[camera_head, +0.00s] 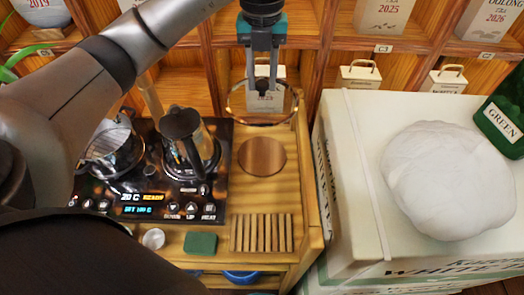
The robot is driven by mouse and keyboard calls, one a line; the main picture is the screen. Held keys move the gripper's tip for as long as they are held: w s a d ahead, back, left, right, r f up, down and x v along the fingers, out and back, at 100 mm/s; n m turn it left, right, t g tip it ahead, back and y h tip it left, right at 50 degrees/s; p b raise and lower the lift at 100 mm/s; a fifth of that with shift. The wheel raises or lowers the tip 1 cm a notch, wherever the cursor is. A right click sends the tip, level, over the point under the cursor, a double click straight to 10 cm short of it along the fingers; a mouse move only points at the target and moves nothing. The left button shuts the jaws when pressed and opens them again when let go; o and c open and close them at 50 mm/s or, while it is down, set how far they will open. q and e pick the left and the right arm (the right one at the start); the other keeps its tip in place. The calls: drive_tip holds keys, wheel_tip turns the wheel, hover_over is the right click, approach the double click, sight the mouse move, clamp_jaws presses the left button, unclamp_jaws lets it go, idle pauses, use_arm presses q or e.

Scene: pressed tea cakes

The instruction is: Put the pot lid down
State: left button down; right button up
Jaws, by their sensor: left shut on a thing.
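The pot lid (240,117) is a round clear disc with a thin brass-coloured rim. My left gripper (262,82) points down and is shut at the lid's middle, where the knob is hidden between the fingers. The lid hangs roughly level over the back part of the wooden stand, behind a round brown wooden coaster (262,157). I cannot tell its exact height. A glass pot (113,150) sits at the left of the black hob. My right gripper is not in view.
A dark-topped glass jug (184,130) stands on the hob (120,187). A slatted wooden rack (262,233), a green block (200,243) and a small metal cup (153,238) lie in front. A white box (350,235) bearing a white lump (447,180) stands right. Shelves with tea packages are behind.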

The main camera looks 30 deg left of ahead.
use_arm(q)
wheel_tip(320, 180, down, 20)
drive_tip(key=b, duration=0.3)
drive_tip(key=shift+r, duration=0.1)
drive_tip(key=shift+b, duration=0.3)
drive_tip(key=shift+f, duration=0.2)
drive_tip(key=c, duration=0.5)
unclamp_jaws()
drive_tip(key=shift+c, duration=0.2)
drive_tip(key=shift+r, duration=0.55)
wheel_tip(320, 180, up, 11)
drive_tip(key=p, duration=0.2)
drive_tip(key=shift+r, duration=0.15)
